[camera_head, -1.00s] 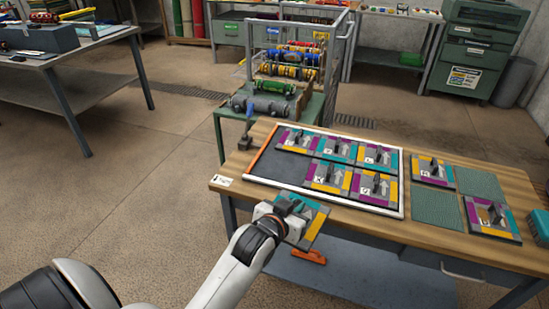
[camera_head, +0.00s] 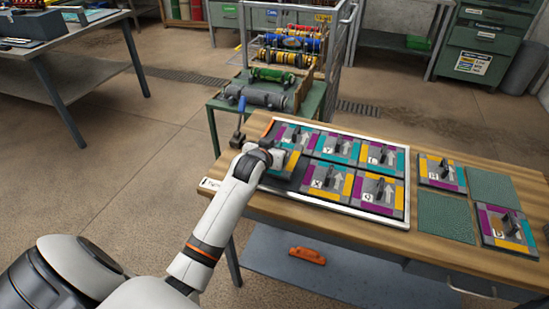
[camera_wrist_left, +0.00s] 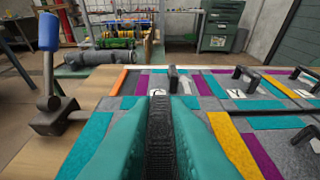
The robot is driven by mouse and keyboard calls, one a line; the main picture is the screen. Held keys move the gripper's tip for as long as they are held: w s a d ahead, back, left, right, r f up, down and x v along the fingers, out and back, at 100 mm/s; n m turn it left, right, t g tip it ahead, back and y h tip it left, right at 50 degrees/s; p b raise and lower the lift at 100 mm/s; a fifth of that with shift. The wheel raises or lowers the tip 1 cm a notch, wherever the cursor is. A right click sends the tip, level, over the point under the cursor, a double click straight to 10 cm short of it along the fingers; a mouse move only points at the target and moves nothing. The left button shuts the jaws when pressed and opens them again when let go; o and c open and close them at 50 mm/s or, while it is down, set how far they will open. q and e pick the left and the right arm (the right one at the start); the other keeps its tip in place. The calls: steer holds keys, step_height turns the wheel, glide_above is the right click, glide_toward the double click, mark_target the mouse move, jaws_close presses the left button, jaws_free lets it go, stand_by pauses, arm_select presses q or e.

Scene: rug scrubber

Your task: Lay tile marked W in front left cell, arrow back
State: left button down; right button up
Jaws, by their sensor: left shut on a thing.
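My left gripper (camera_head: 272,157) is shut on the upright black handle (camera_wrist_left: 160,130) of a tile (camera_head: 291,160). The tile has teal and yellow edges; its letter and arrow are hidden by the gripper and arm. It is over the front left part of the framed tray (camera_head: 355,212), left of the tile marked X (camera_head: 331,171). A dark bare strip of that cell (camera_head: 284,183) shows in front of it. I cannot tell whether the tile touches the tray floor. In the left wrist view, teal fingers (camera_wrist_left: 160,112) flank the handle. My right gripper is not in view.
Handled tiles fill the tray's back row and the other front cells. Right of the tray are two more tiles (camera_head: 440,172) (camera_head: 506,227) and green mats (camera_head: 446,217). A blue-handled clamp (camera_head: 240,121) stands at the table's left edge, also in the wrist view (camera_wrist_left: 50,70).

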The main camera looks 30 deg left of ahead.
arm_select(q)
steer(key=shift+f, duration=1.95)
steer(key=shift+f, duration=0.15)
steer(key=c, duration=1.4)
jaws_free()
steer(key=v, duration=1.2)
